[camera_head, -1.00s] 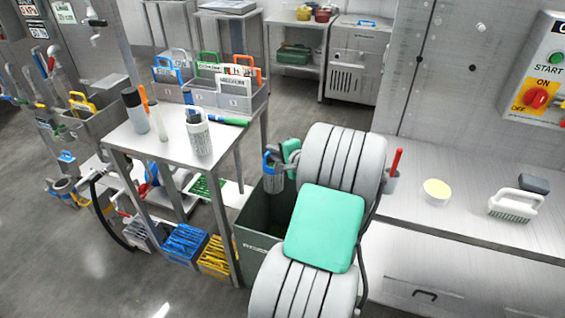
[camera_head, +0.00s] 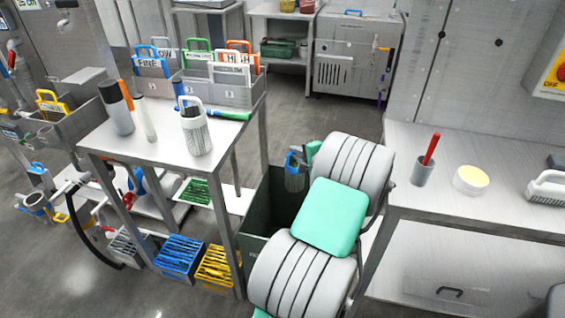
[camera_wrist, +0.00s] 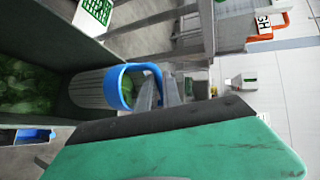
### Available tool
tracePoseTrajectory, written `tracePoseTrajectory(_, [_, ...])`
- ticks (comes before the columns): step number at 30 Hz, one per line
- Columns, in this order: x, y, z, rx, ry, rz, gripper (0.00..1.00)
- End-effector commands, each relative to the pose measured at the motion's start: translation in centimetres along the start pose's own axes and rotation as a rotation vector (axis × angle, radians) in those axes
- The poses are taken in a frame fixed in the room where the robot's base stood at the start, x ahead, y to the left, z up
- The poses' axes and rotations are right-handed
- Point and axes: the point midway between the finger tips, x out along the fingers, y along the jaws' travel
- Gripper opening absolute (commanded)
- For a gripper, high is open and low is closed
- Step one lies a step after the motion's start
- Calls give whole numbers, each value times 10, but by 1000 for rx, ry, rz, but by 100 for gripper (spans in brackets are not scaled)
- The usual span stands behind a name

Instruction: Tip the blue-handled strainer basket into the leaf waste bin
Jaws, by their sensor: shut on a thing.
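The blue-handled strainer basket (camera_head: 295,181) is a grey slotted cup with a blue rim and handle. It hangs above the dark green leaf waste bin (camera_head: 255,220), close to upright in the head view. The wrist view shows the basket (camera_wrist: 90,89) with its blue rim near my fingers and its slotted body beside the bin's wall (camera_wrist: 50,35). Green leaves (camera_wrist: 25,88) lie in the bin. My gripper (camera_wrist: 163,88) is shut on the blue handle. My arm hides much of it in the head view.
A steel table (camera_head: 150,140) with bottles, a white strainer (camera_head: 195,130) and a labelled rack stands left of the bin. Blue (camera_head: 180,254) and yellow crates (camera_head: 214,264) sit beneath it. A steel bench (camera_head: 400,215) with a red-handled cup (camera_head: 422,170) stands right. Open floor lies behind.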

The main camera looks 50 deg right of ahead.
Motion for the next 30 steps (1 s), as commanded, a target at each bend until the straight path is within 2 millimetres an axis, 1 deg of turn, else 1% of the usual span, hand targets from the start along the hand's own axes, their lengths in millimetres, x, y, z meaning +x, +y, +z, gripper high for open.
tracePoseTrajectory(1, [6, 12, 1, -2, -3, -1, 0])
tracePoseTrajectory(4, [11, 20, 4, -4, -8, -1, 0])
tracePoseTrajectory(8, [14, 21, 9, -26, -7, -1, 0])
tracePoseTrajectory(11, [16, 24, 17, -90, 12, 0, 0])
tracePoseTrajectory(15, [21, 31, 32, -248, 66, 2, 0])
tracePoseTrajectory(27, [26, 49, 68, -748, 257, 11, 0])
tracePoseTrajectory(30, [28, 56, 69, -838, 293, 15, 0])
